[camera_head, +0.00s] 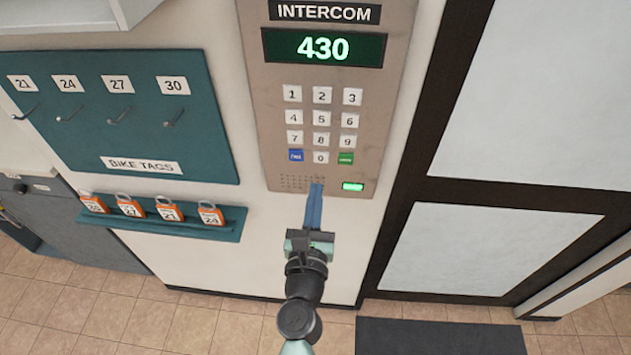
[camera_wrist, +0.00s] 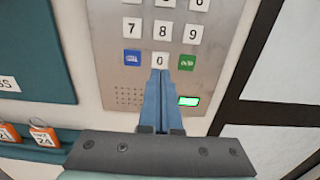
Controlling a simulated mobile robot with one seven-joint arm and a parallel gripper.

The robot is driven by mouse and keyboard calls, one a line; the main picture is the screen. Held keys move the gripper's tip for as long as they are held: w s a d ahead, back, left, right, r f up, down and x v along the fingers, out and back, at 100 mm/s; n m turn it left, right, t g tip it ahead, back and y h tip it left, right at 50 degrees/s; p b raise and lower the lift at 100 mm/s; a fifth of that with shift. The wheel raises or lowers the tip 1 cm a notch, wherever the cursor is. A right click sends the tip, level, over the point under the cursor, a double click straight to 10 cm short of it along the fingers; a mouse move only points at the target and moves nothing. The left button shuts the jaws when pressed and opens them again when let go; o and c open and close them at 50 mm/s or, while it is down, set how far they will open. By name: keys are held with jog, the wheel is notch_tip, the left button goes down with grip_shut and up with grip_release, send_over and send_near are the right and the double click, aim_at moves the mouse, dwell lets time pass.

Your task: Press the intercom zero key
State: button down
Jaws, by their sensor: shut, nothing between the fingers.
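The intercom (camera_head: 386,120) is a grey metal wall panel with a keypad, and its display (camera_head: 323,48) reads 430 in green. The zero key (camera_head: 321,157) is the white key in the bottom row, between a blue key (camera_head: 296,155) and a green key (camera_head: 346,158). My gripper (camera_head: 317,186) is shut and empty, its blue fingers pointing up at the panel just below the zero key. In the wrist view the fingertips (camera_wrist: 160,72) overlap the lower edge of the zero key (camera_wrist: 160,59). I cannot tell whether they touch it.
A small green light (camera_head: 353,186) glows at the panel's lower right. To the left are a teal bike tags board (camera_head: 215,140) and a shelf (camera_head: 232,229) with several orange tags (camera_head: 210,214). A dark-framed door (camera_head: 412,150) stands at the right, with a dark mat (camera_head: 440,337) below.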

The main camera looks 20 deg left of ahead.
jog(key=v, duration=0.3)
jog(key=b+v, duration=0.1)
jog(key=v, duration=0.1)
jog(key=shift+s+d+f, duration=0.15)
jog(key=shift+s+f, duration=0.15)
jog(key=shift+f, duration=0.1)
jog(key=shift+s, duration=0.1)
